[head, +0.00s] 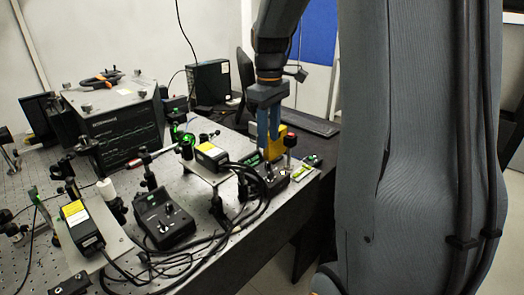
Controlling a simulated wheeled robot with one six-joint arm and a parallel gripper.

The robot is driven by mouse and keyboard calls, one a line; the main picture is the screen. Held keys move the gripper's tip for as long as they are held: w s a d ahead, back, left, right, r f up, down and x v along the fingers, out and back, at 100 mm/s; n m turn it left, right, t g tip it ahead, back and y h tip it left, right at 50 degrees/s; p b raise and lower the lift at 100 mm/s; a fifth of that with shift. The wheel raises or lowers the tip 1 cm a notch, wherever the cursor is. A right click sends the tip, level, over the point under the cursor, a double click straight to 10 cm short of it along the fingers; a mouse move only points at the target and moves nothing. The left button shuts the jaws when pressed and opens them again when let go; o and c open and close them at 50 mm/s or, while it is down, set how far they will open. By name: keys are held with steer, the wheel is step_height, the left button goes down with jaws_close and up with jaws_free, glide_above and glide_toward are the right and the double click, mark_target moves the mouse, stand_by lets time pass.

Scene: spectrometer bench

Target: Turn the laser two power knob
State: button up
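My gripper (268,150) points down over the black laser controller box (270,184) near the bench's right edge. Its blue-grey fingers end at or just above the box's top panel. I cannot tell whether they touch a knob, and the knob under them is not clearly visible. The finger gap is too small to judge. I cannot read which box is labelled laser two.
A laser head with a yellow label (211,155) stands on a plate left of my gripper; another (82,225) is at the left. Black cables (240,215) loop across the bench front. A yellow object (275,142) and a red-topped post (291,142) stand close by my fingers.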

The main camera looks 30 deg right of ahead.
mark_target(268, 162)
steer(key=shift+f+p, duration=0.7)
steer(key=shift+f, duration=3.1)
jaws_close()
